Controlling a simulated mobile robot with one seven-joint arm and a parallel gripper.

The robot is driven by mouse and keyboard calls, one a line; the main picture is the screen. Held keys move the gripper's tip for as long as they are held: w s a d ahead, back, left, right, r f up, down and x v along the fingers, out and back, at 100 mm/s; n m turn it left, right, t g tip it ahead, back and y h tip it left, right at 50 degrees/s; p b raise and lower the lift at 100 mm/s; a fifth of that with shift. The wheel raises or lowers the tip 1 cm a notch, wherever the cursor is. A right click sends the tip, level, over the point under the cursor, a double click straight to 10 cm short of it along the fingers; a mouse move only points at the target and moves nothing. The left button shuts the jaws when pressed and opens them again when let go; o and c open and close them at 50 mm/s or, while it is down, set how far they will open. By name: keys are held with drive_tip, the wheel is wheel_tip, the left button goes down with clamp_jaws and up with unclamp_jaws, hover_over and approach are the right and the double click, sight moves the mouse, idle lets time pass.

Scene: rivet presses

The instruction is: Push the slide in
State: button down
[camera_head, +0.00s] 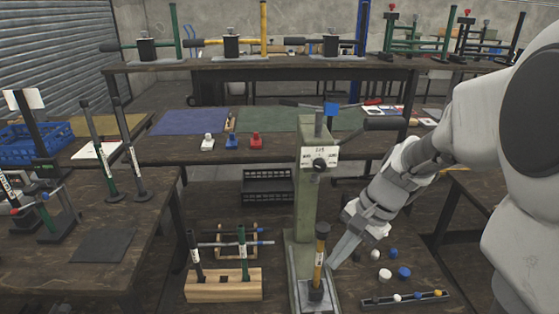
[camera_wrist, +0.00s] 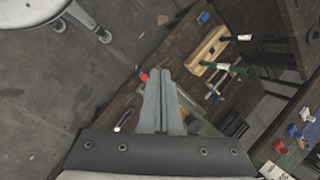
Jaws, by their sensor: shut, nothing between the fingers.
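A pale green press (camera_head: 307,195) with a white dial plate stands on the near table. At its foot, an upright yellow and black post (camera_head: 320,255) stands on a small metal block (camera_head: 316,294). I cannot tell for sure which part is the slide. My gripper (camera_head: 333,263) is shut and empty, pointing down just right of the post; contact cannot be told. In the wrist view my shut fingers (camera_wrist: 160,76) hide part of the press foot; a yellow piece (camera_wrist: 185,98) shows right of them. A red knob (camera_wrist: 143,77) shows by the fingertips.
Loose white and blue caps (camera_head: 385,274) and a strip tray (camera_head: 404,298) lie right of the press. A wooden block (camera_head: 223,287) with upright tools stands left. A side table (camera_head: 60,262) is further left. Other presses stand on the back shelf (camera_head: 250,62).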

drive_tip(key=w+d+f+m+y+b, duration=0.1)
drive_tip(key=w+f+m+y+b, duration=0.2)
drive_tip(key=f+m, duration=0.65)
drive_tip(key=m+t+y+b, duration=0.55)
drive_tip(key=m+t, duration=0.65)
drive_tip(key=m, duration=1.4)
approach(309, 294)
drive_tip(key=shift+n, duration=0.25)
drive_tip(key=b+x, duration=0.1)
drive_tip(key=x, duration=0.5)
drive_tip(key=shift+s+b, duration=0.15)
drive_tip(key=shift+b, duration=0.15)
